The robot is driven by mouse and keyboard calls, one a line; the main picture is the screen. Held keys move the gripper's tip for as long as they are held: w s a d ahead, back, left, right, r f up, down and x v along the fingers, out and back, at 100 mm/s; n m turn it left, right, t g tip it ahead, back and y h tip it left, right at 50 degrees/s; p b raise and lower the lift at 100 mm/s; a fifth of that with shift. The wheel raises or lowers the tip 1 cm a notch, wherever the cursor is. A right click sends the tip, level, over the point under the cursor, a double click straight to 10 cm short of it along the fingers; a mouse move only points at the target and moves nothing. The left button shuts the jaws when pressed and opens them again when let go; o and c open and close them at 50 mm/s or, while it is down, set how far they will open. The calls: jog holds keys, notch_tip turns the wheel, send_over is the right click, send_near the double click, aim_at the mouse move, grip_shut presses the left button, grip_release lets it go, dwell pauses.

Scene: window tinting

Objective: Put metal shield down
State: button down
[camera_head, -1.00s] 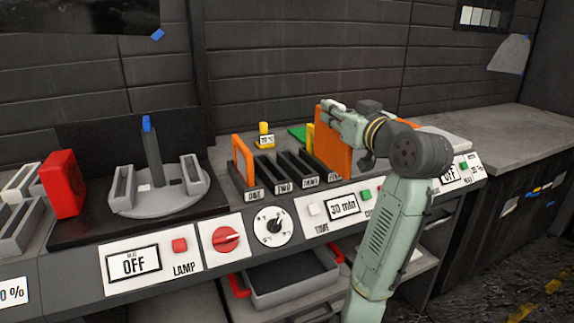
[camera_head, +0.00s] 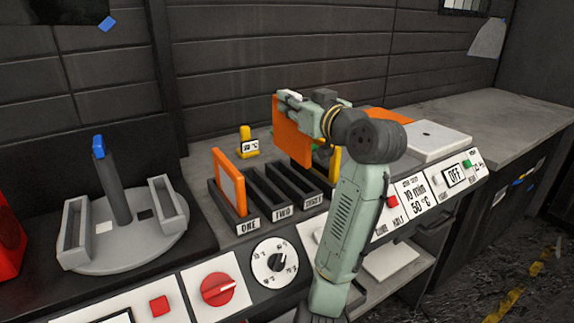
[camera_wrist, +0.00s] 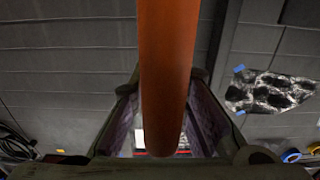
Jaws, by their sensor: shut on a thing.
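My gripper (camera_head: 292,98) is shut on an orange panel (camera_head: 293,138), gripping its upper part. The panel hangs upright above the back of the slotted dark rack (camera_head: 232,212); its lower edge looks clear of the slots. In the wrist view the panel (camera_wrist: 168,70) stands edge-on between my fingers. Nothing else looks like a metal shield, and I cannot tell its material. A second orange panel with a pale face (camera_head: 229,180) stands in the slot marked ONE.
Another orange piece (camera_head: 390,118) and a white plate (camera_head: 435,140) lie to the right. A round grey stand (camera_head: 125,240) with a blue-topped post is at left. The far-right counter (camera_head: 500,120) is clear.

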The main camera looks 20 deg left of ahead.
aim_at(292, 138)
notch_tip(292, 138, down, 9)
jog(key=shift+r+p, duration=0.2)
jog(key=shift+p, duration=0.4)
jog(key=shift+f, duration=0.2)
jog(key=c, duration=1.5)
grip_release()
jog(key=shift+r, duration=0.1)
jog(key=shift+c, duration=0.2)
jog(key=shift+r, duration=0.2)
jog(key=b+v, duration=0.3)
jog(key=v, duration=0.7)
jog(key=shift+s+d+f, duration=0.1)
jog(key=shift+s+d, duration=0.1)
jog(key=shift+d, duration=0.1)
jog(key=shift+s+d+b, duration=0.3)
jog(key=shift+s+d, duration=0.2)
